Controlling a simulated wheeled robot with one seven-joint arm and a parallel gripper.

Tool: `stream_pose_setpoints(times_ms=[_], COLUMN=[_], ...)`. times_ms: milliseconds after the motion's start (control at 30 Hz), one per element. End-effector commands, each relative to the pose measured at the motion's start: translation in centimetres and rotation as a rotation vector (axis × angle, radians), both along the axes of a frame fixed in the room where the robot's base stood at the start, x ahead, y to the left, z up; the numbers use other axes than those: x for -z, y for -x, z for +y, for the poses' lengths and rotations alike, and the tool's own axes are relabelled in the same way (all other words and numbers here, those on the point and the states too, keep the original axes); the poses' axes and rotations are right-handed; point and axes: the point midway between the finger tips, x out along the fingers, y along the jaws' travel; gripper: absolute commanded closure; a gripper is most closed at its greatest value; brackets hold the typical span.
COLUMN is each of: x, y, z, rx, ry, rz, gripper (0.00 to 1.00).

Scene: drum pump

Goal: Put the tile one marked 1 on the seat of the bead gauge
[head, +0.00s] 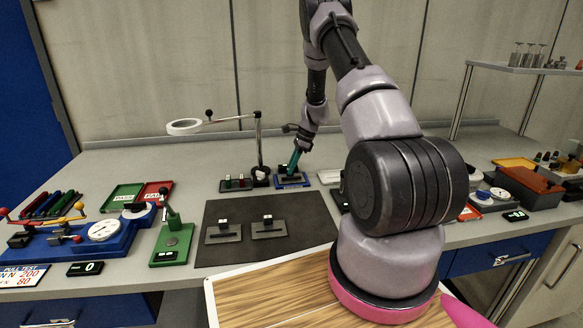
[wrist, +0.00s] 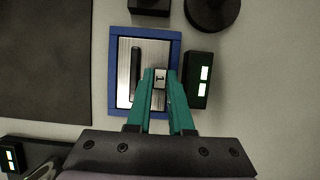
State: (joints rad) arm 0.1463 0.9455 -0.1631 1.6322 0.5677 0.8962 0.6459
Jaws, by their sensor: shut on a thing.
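My gripper (wrist: 160,82) has teal fingers and is shut on a small pale tile (wrist: 160,76) marked 1. The tile is over the right part of a metal plate inside a blue frame (wrist: 114,80). A dark bar (wrist: 136,75) stands on that plate, left of the tile. Whether the tile touches the plate, I cannot tell. In the head view my gripper (head: 293,165) reaches down to the same blue-framed device (head: 282,184) at the back of the bench; its fingers hide the tile. No label shows that this device is the bead gauge.
A black box with lit digits (wrist: 198,80) stands close to the right of the blue frame. A magnifier (head: 185,127) on a stand is left of my arm. A dark mat (head: 290,250) with two small fixtures lies in front. A green press (head: 172,240) stands left.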

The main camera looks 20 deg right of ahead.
Motion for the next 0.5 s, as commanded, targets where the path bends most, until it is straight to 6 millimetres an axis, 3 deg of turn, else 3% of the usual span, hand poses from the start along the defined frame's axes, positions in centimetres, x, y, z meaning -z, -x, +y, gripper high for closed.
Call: stream_pose_setpoints(times_ms=[233,267,300,333,500], x=[-0.04,-0.04,-0.04,-0.04,0.00], y=[-0.03,-0.03,-0.03,-0.03,0.01], z=[0.00,0.00,0.00,0.00,0.00], rx=[0.000,0.000,0.000,0.000,0.000], ry=[0.000,0.000,0.000,0.000,0.000], rz=[-0.001,-0.001,-0.001,-0.001,0.000], gripper=[1.00,0.69,0.54,0.45,0.45])
